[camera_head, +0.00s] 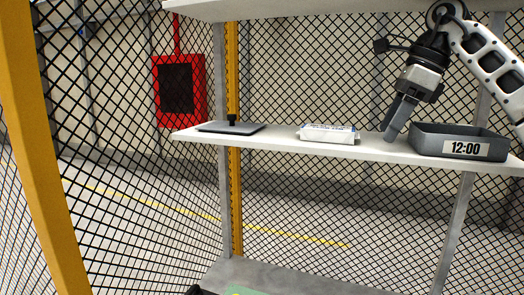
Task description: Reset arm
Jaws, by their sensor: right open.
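My right gripper (397,119) comes in from the upper right, with its fingers pointing down just above the white shelf (290,145). It is between a white packet (328,134) and a grey bin (455,143) labelled 12:00. The fingers overlap each other in this view and nothing shows between them. They are close to the bin's left side; I cannot tell if they touch the shelf.
A flat grey plate (231,127) with a small black knob lies at the shelf's left end. Another shelf (300,8) is above. Black mesh fencing and yellow posts (41,150) surround the shelf. A red cabinet (181,90) is behind the mesh. A green item (250,291) shows at the bottom edge.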

